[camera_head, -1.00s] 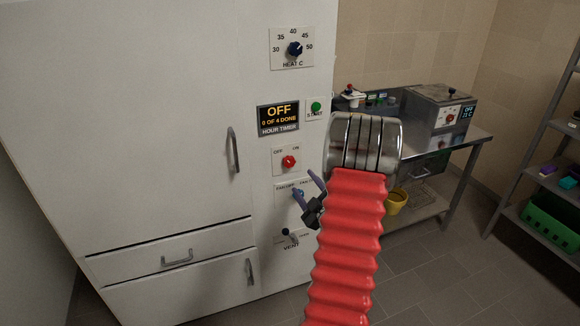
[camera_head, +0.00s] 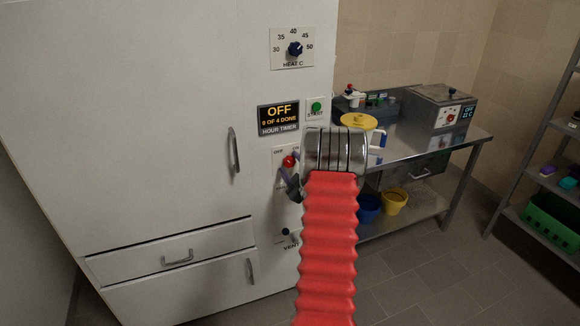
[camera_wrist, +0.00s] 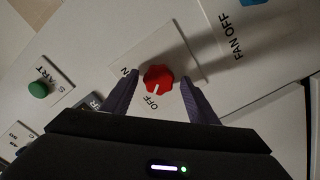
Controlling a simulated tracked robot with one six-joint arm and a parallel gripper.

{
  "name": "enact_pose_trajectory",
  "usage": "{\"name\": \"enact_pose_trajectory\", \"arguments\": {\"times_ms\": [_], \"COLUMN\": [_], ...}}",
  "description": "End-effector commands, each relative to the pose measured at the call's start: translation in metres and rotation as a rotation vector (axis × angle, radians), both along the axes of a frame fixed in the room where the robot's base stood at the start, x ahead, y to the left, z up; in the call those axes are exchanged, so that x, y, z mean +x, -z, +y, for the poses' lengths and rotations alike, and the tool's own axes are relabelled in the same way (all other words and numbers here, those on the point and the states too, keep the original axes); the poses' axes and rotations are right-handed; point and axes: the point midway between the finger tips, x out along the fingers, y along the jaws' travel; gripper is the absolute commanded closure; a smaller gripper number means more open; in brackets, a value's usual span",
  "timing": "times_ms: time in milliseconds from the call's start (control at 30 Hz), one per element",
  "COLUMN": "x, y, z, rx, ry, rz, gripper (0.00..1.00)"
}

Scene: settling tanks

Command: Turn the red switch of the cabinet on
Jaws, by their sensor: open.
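The red switch (camera_head: 289,161) is a round knob on a white plate on the front of the tall white cabinet (camera_head: 140,120). In the wrist view the red switch (camera_wrist: 158,78) has a white mark pointing to the OFF label. My gripper (camera_wrist: 159,84) is open, with one dark finger on each side of the knob. I cannot tell whether the fingers touch it. In the head view my gripper (camera_head: 288,178) is at the switch plate, partly hidden behind my silver wrist. The ON label is partly covered by a finger.
A display (camera_head: 278,118) above the switch reads OFF. A green START button (camera_head: 316,106) and a HEAT dial (camera_head: 295,48) are higher up. A blue fan knob (camera_wrist: 255,2) and a VENT lever (camera_head: 286,231) are close below. A steel bench (camera_head: 440,145) stands to the right.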

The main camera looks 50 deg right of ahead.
Motion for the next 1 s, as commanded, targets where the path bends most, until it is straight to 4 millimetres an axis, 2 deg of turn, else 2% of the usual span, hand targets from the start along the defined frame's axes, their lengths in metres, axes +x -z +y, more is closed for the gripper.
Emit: {"name": "enact_pose_trajectory", "arguments": {"times_ms": [333, 900, 933, 1000], "x": [0.0026, 0.0028, 0.0035, 0.0036], "y": [-0.0003, 0.0006, 0.0007, 0.0013], "z": [-0.0017, -0.0008, 0.0055, 0.0026], "rx": [0.000, 0.001, 0.002, 0.002], "ry": [0.000, -0.001, -0.003, -0.003], "rz": [0.000, 0.001, 0.001, 0.001], "gripper": [0.47, 0.87, 0.87, 0.87]}}
